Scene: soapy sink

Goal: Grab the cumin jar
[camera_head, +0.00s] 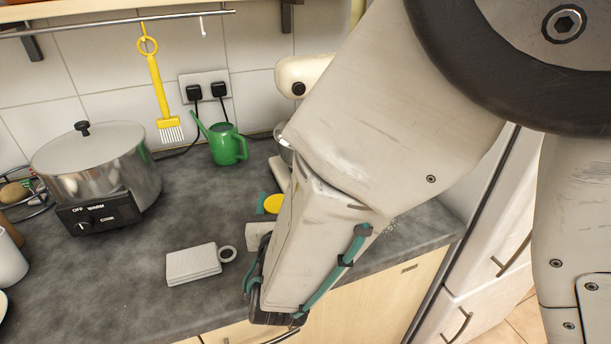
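I cannot make out a jar that is clearly the cumin jar. A round yellow top (272,203) shows beside my arm on the counter, partly hidden by the arm; I cannot tell what it belongs to. My arm reaches down over the counter's front part, and its wrist hides most of my gripper (257,236). Only a pale blocky part shows left of the wrist. The fingertips and anything between them are hidden.
A steel slow cooker (105,172) stands at the left, a green watering can (226,144) at the back. A yellow brush (161,95) hangs from the rail. The counter's middle is clear.

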